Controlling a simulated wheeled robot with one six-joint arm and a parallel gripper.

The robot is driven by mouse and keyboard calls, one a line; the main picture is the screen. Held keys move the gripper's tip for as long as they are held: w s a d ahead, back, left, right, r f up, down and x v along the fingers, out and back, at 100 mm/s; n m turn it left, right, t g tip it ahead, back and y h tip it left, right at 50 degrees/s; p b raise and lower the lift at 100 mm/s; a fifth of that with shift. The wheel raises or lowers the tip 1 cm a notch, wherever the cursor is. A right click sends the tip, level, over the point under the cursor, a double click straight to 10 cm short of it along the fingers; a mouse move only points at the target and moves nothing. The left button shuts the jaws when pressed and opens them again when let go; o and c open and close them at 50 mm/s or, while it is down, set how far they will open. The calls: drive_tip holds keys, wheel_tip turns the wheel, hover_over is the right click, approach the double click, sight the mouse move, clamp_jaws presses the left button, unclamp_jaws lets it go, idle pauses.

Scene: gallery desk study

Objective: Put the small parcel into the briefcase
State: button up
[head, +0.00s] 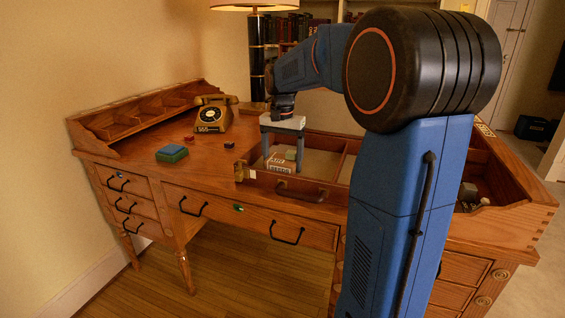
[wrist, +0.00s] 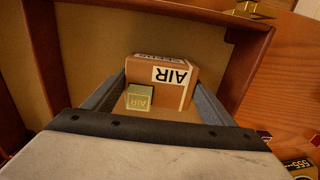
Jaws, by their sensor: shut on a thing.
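The small parcel (head: 280,167) is a brown box with white labels; its AIR label shows in the wrist view (wrist: 170,74). My gripper (head: 282,156) points down and is shut on the parcel, one finger on each side. The open briefcase (head: 310,194) lies on the desk, with reddish-brown walls, a tan lining and a front handle. In the wrist view the parcel is over the briefcase's lined inside (wrist: 85,25), within its walls. I cannot tell whether it touches the bottom. A small greenish-gold block (wrist: 138,98) with lettering shows beside the parcel, between the fingers.
A gold telephone (head: 214,115), a green and blue box (head: 172,153) and small dark red blocks (head: 229,144) stand on the desk (head: 205,170) to the left. A brass latch (head: 243,172) sticks up at the briefcase's left corner. My arm hides much of the right side.

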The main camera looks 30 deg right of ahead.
sight(282, 159)
drive_tip(key=shift+f, duration=0.3)
drive_tip(key=shift+f, duration=0.15)
drive_tip(key=o, duration=1.3)
drive_tip(key=shift+c, duration=0.2)
wheel_tip(282, 159, up, 12)
drive_tip(key=s+a+f+n+t, duration=0.1)
drive_tip(key=s+a+f+n, duration=0.2)
drive_tip(key=s+f, duration=0.3)
drive_tip(key=s+a+f+n+t, duration=0.2)
drive_tip(key=s+a+f+n, duration=0.2)
drive_tip(key=s, duration=0.9)
drive_tip(key=s+a+f+n+t, duration=0.1)
drive_tip(key=s+a+f+n, duration=0.2)
drive_tip(key=s+a+f, duration=0.3)
drive_tip(key=s+f, duration=0.1)
drive_tip(key=s, duration=0.3)
drive_tip(key=shift+s+a+f+t, duration=0.2)
drive_tip(key=shift+s+f+t, duration=0.1)
drive_tip(key=shift+f+t, duration=0.1)
